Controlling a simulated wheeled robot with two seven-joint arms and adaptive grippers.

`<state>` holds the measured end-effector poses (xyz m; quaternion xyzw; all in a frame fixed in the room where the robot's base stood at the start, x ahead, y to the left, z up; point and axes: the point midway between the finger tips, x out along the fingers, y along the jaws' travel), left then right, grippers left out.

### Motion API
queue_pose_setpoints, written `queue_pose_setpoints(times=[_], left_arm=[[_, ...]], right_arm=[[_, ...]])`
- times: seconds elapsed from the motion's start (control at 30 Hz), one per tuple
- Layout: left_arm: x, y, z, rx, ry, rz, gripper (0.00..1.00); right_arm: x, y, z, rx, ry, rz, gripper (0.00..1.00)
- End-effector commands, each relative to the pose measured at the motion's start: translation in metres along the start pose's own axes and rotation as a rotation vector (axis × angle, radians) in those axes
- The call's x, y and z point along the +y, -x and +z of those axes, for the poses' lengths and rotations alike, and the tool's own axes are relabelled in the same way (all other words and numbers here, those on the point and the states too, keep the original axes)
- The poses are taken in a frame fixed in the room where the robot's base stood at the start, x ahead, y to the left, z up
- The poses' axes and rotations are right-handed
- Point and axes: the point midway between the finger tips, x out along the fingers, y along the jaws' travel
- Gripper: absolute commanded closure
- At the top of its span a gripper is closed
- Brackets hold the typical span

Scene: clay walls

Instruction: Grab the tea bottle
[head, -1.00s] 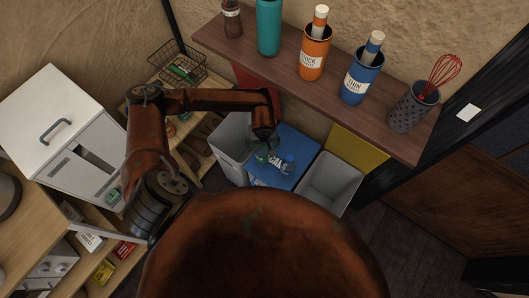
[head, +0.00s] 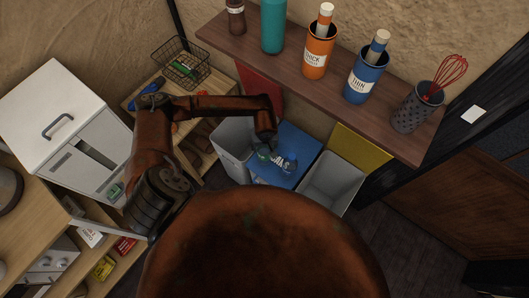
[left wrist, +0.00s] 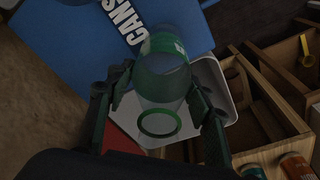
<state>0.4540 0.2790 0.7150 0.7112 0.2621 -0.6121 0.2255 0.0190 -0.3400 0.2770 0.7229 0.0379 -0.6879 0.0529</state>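A clear, see-through bottle with a green label and a green ring (left wrist: 164,52) fills the middle of the left wrist view; I take it for the tea bottle. My left gripper (left wrist: 160,88) has a finger against each side of it. In the head view the bottle (head: 286,163) appears small, below my left gripper (head: 264,146), over the blue bin marked CANS (head: 302,147). The blue bin also fills the top left of the left wrist view (left wrist: 75,55). My right gripper is not in view.
Grey bins (head: 332,183) stand around the blue one. A wall shelf (head: 285,62) holds a brown bottle (head: 236,17), a teal bottle (head: 272,26), orange and blue containers and a whisk holder. A white cabinet (head: 65,115) and low wooden racks are at left.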

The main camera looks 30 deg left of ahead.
Motion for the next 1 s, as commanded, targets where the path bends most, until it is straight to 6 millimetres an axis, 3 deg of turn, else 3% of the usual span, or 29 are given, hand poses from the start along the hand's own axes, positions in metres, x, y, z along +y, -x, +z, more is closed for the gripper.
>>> queue_pose_setpoints(times=[0.33, 0.67, 0.87, 1.0], left_arm=[[0.0, 0.0, 0.0, 0.0, 0.0, 0.0, 0.77], [0.0, 0.008, -0.002, 0.002, -0.001, 0.001, 0.77], [0.0, 0.035, -0.006, 0.004, -0.001, 0.002, 0.77], [-0.015, 0.068, 0.012, 0.003, -0.004, 0.002, 0.77]], right_arm=[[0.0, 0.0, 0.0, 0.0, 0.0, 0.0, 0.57], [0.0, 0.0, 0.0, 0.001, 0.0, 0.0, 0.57], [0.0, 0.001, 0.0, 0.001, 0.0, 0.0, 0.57], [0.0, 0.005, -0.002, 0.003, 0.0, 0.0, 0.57]])
